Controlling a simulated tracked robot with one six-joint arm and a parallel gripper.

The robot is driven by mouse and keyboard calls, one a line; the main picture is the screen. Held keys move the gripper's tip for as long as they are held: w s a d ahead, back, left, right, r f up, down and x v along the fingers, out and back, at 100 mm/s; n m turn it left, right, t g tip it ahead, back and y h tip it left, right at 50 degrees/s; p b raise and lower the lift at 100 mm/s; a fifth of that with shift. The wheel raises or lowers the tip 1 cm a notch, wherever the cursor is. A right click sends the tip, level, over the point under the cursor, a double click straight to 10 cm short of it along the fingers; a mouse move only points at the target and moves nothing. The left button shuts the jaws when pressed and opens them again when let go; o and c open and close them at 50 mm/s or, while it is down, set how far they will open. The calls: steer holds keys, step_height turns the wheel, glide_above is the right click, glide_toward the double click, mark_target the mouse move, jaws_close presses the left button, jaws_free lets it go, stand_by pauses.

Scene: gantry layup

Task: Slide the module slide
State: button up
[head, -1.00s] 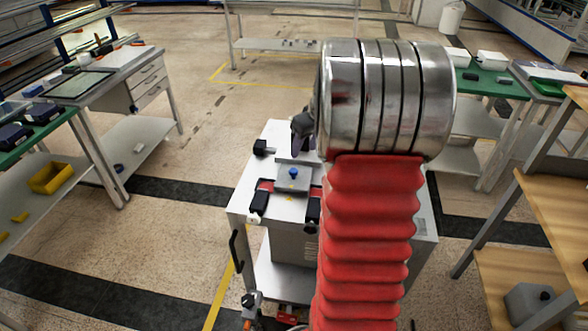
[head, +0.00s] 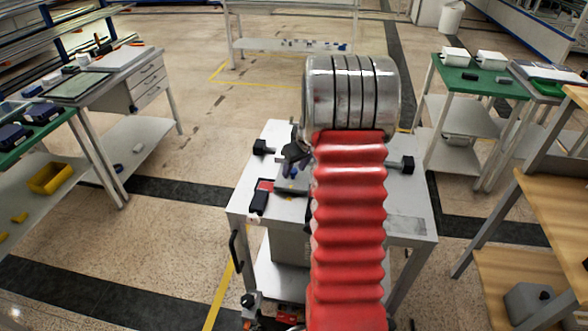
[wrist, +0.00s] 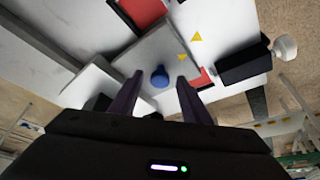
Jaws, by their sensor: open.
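The module slide is a light grey plate (wrist: 148,48) with a round blue knob (wrist: 160,76). It lies on the white top of a cart, and red patches show beside it. In the head view the slide (head: 284,184) is partly hidden by my gripper and arm. My gripper (wrist: 158,96) is open, with its two dark fingers on either side of the knob in the wrist view. I cannot tell whether the fingertips touch the knob or plate. In the head view the gripper (head: 297,155) is over the slide.
The white cart top (head: 405,225) carries black blocks at the left (head: 262,147), front left (head: 258,202) and right (head: 407,165). A black handle (head: 236,250) is on the cart's left side.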

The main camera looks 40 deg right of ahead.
steer(key=shift+f, duration=0.1)
jaws_close()
stand_by(0.6)
steer(key=shift+a, duration=0.1)
